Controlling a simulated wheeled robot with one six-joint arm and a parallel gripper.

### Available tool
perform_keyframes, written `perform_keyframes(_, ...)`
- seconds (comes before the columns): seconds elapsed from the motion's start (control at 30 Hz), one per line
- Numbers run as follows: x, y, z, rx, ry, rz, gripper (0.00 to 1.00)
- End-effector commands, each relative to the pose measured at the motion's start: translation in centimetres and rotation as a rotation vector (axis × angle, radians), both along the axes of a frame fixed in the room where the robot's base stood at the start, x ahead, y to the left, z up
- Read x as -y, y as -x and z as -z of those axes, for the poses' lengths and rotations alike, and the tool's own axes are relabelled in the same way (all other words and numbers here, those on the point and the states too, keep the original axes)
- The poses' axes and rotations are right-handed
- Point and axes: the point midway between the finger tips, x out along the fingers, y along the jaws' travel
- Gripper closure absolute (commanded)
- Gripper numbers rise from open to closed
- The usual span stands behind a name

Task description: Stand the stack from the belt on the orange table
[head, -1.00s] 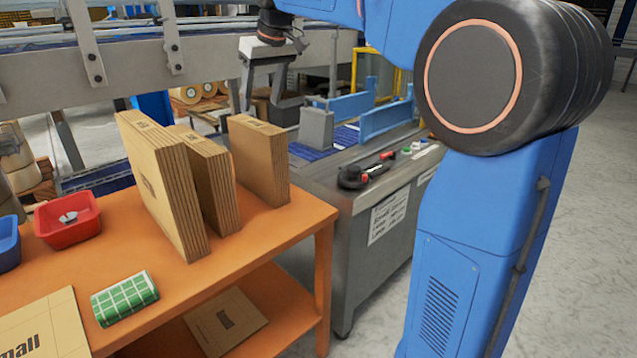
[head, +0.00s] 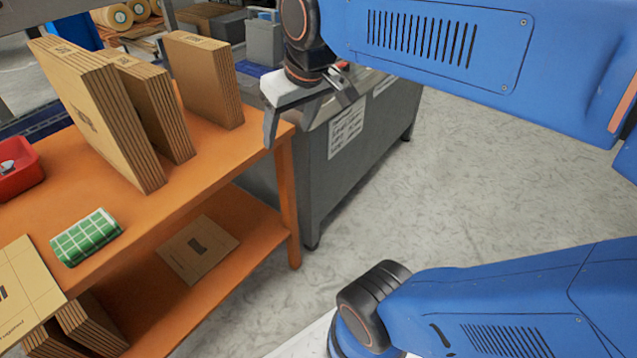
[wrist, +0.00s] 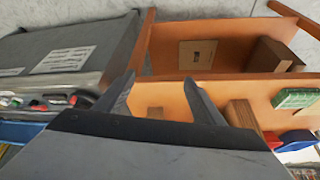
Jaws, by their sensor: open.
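Three stacks of flat brown cartons stand upright on the orange table (head: 215,165): a large one (head: 95,115) at left, a middle one (head: 150,105), and one (head: 205,80) nearest the table's right end. I cannot tell which came from the belt. My gripper (head: 312,120) is open and empty, beyond the table's right end in the picture and apart from the stacks. In the wrist view, nothing lies between the fingers (wrist: 158,82); a carton stack (wrist: 243,115) shows beyond the right finger on the orange table.
A grey machine cabinet (head: 350,165) stands beside the table's right end. A green checked cloth (head: 87,237), a red bin (head: 18,168) and a flat carton (head: 20,290) are on the table. A carton (head: 198,248) lies on the lower shelf. The floor at right is clear.

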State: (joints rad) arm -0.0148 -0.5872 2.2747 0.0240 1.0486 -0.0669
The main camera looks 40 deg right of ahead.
Motion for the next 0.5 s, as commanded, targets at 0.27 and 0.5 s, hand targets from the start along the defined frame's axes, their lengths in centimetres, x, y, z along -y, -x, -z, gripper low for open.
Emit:
perform_keyframes(0.27, 0.8, 7.4, 7.8, 0.006, -0.001, 0.056, 0.38)
perform_keyframes(0.5, 1.0, 8.9, 9.7, 0.008, -0.001, 0.072, 0.38)
